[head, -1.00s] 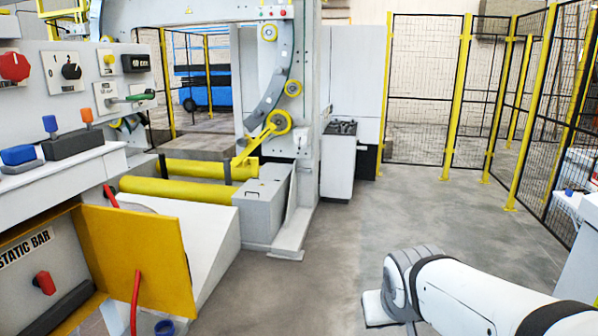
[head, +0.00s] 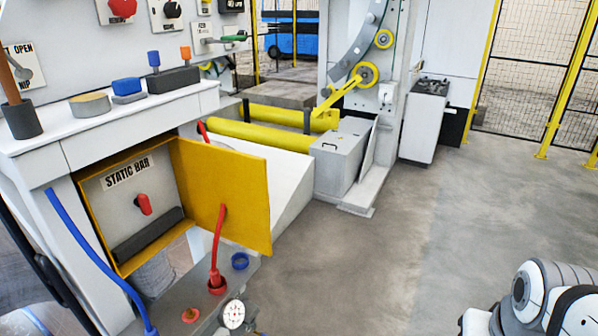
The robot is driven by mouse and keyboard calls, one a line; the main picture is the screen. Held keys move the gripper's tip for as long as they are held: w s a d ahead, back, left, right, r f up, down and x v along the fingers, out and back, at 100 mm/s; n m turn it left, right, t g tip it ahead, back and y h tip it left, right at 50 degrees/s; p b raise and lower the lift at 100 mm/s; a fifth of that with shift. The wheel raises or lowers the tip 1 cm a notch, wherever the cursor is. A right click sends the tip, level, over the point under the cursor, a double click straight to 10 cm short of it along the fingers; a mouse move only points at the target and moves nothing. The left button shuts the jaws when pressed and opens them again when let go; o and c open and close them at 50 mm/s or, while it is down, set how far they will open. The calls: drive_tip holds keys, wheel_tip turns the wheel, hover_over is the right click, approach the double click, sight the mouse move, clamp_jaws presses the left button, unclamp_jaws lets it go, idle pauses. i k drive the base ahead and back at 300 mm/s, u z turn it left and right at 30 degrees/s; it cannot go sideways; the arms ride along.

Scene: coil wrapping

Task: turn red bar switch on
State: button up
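The red bar switch (head: 143,204) is a small red knob on a grey panel below a "STATIC BAR" label (head: 127,174). It sits inside a yellow-framed box under the white counter. The box's yellow door (head: 225,185) stands open to the right. The knob looks slightly tilted; I cannot tell its exact setting. My white arm shows at the bottom right corner, far from the switch. My gripper is not in view.
A red lever (head: 217,255), a blue hose (head: 100,255) and a gauge (head: 232,315) stand near the box. A red mushroom button (head: 122,8) is on the upper panel. Grey floor (head: 370,265) is clear between my arm and the machine.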

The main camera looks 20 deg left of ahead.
sight(142, 201)
drive_tip(key=z, duration=0.45)
drive_tip(key=i, duration=2.7)
drive_tip(key=u, duration=0.5)
drive_tip(key=k, duration=0.1)
drive_tip(key=u, duration=3.6)
drive_tip(key=i, duration=1)
drive_tip(key=u, duration=0.05)
